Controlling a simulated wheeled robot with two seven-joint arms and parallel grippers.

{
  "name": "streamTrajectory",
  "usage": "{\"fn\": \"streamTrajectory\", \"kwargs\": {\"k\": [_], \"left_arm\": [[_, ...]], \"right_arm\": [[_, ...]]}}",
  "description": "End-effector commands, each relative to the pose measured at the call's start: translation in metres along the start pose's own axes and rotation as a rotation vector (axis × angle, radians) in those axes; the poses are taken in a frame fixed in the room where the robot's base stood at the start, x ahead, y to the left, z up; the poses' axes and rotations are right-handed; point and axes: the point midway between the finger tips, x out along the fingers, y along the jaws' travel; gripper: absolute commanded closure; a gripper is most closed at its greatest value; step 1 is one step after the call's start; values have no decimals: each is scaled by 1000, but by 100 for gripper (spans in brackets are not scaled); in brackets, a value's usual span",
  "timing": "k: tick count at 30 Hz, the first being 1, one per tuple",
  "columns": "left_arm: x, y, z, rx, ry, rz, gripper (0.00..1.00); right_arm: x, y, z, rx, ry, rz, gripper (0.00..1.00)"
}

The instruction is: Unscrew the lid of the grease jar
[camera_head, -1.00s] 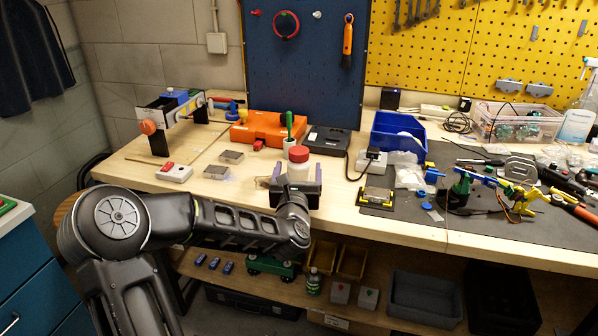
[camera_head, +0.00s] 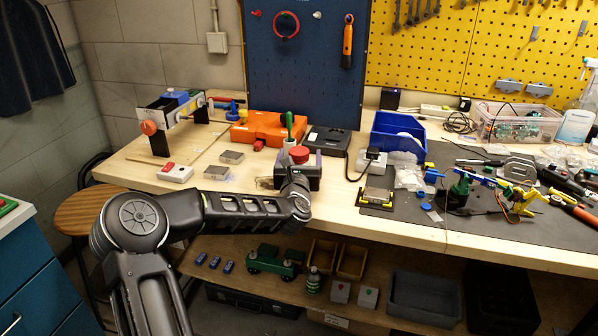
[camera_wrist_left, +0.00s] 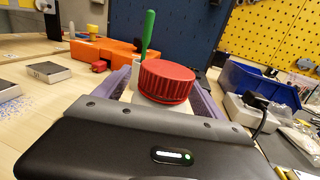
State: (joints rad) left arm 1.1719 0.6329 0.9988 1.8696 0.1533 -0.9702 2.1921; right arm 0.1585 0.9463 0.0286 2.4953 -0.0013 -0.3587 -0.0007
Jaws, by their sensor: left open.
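The grease jar has a ribbed red lid (camera_head: 299,154) and a pale body (camera_wrist_left: 127,95). It stands upright near the bench's front edge, and the lid also shows large in the left wrist view (camera_wrist_left: 167,80). My left gripper (camera_head: 298,172) is open, with one purple-grey finger on each side of the jar, around or just below lid height. Gaps seem to remain between the fingers and the lid. The gripper hides most of the jar body in the head view. The lid sits on the jar. My right gripper is not in view.
A green-handled tool (camera_head: 290,124) stands in a white holder right behind the jar. An orange case (camera_head: 262,128) and a black case (camera_head: 327,140) lie behind. A yellow-and-black fixture (camera_head: 376,198) stands to the right, and small metal blocks (camera_head: 231,157) lie to the left.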

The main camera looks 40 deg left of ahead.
Motion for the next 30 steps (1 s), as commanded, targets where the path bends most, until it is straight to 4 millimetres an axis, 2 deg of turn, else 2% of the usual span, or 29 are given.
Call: {"fn": "streamTrajectory", "kwargs": {"k": [17,30], "left_arm": [[0,0,0,0,0,0,21],[0,0,0,0,0,0,57]], "right_arm": [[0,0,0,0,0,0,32],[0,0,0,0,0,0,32]]}}
